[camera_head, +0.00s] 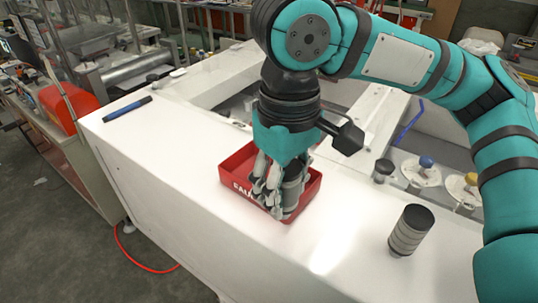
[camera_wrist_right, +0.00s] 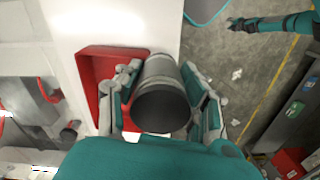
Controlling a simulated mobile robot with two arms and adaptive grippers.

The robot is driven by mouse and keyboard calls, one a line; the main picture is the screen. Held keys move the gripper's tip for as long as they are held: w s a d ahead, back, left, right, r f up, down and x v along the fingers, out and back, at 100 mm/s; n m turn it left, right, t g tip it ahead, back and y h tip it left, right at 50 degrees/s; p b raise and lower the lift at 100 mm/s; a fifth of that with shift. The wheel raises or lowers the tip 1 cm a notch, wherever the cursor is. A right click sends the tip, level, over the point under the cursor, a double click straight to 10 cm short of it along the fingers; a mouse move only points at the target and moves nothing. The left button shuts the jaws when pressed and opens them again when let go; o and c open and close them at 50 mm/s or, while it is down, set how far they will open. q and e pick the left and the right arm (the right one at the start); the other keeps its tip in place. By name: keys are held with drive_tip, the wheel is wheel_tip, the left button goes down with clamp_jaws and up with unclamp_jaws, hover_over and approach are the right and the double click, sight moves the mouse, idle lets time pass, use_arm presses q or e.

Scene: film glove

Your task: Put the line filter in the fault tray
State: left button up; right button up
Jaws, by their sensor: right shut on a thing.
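The red fault tray (camera_head: 236,160) lies on the white bench top, with white lettering on its front wall. In the right wrist view its red rim (camera_wrist_right: 88,62) shows left of my fingers. My right gripper (camera_head: 278,192) points down at the tray's front right part. It is shut on the line filter (camera_wrist_right: 160,100), a grey cylinder with a dark end. In the wrist view the filter overlaps the tray's right edge. Whether it touches the tray floor is hidden. A small teal arm end, seemingly my left gripper (camera_wrist_right: 238,24), shows in the wrist view, too small to read.
A similar banded grey cylinder with a black cap (camera_head: 410,230) stands on the bench at right. A small dark knob (camera_head: 382,170) stands behind it. A blue marker-like stick (camera_head: 127,109) lies at left. The bench front left of the tray is clear.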

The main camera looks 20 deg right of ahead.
drive_tip(key=w+p, duration=0.1)
drive_tip(key=w, duration=0.2)
drive_tip(key=w+p, duration=0.1)
drive_tip(key=w, duration=0.3)
drive_tip(key=w+d+f+p, duration=0.1)
drive_tip(key=w, duration=0.3)
drive_tip(key=shift+d+f, duration=0.1)
drive_tip(key=shift+f, duration=0.15)
wheel_tip(320, 180, down, 2)
drive_tip(key=shift+f+p, duration=0.1)
drive_tip(key=shift+p, duration=0.5)
drive_tip(key=shift+f, duration=0.45)
use_arm(q)
drive_tip(key=r, duration=0.2)
drive_tip(key=w+r, duration=0.1)
drive_tip(key=r, duration=0.2)
drive_tip(key=shift+d, duration=0.2)
drive_tip(key=shift+w, duration=0.1)
use_arm(e)
drive_tip(key=shift+f, duration=0.1)
